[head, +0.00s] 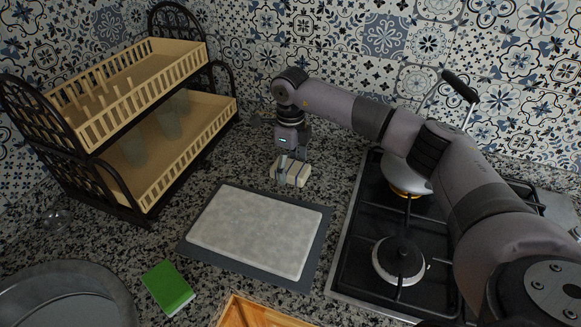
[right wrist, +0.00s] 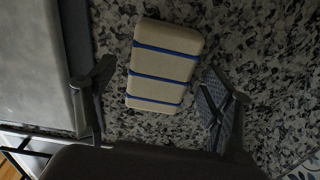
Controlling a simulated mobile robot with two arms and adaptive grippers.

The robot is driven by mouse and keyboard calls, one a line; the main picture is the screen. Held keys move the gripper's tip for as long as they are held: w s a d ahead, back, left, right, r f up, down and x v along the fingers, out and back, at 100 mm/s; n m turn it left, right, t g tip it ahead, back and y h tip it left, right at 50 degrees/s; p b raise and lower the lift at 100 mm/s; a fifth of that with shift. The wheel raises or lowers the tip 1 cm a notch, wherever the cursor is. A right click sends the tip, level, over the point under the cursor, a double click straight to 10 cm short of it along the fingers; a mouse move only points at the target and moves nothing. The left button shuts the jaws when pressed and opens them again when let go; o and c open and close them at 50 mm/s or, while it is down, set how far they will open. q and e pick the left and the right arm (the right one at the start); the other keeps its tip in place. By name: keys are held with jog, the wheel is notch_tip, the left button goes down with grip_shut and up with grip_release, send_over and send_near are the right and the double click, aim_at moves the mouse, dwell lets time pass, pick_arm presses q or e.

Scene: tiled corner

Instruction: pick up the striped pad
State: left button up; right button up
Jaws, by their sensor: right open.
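The striped pad (right wrist: 165,65) is a cream block with rounded corners and dark blue stripes across it. It lies on the speckled counter, and in the head view it shows beyond the grey mat, partly hidden by my gripper (head: 298,173). My right gripper (head: 287,158) is open above the pad. In the right wrist view its two fingers (right wrist: 157,88) stand apart, one on each side of the pad's lower part, with gaps; no grip shows. My left gripper is in neither view.
A dark-edged mat with a pale slab (head: 258,228) lies in front of the pad. A gas stove (head: 345,243) with a kettle (head: 410,175) is to the right. A two-tier dish rack (head: 150,185) stands left. A green block (head: 168,287) and a round metal dish (head: 65,295) are nearer.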

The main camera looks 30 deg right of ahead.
aim_at(290, 166)
jog(key=shift+f, duration=0.55)
jog(key=shift+c, duration=0.6)
jog(key=c, duration=0.9)
jog(key=shift+r, duration=0.1)
notch_tip(290, 166, up, 20)
jog(key=b, duration=0.2)
jog(key=shift+b, duration=0.3)
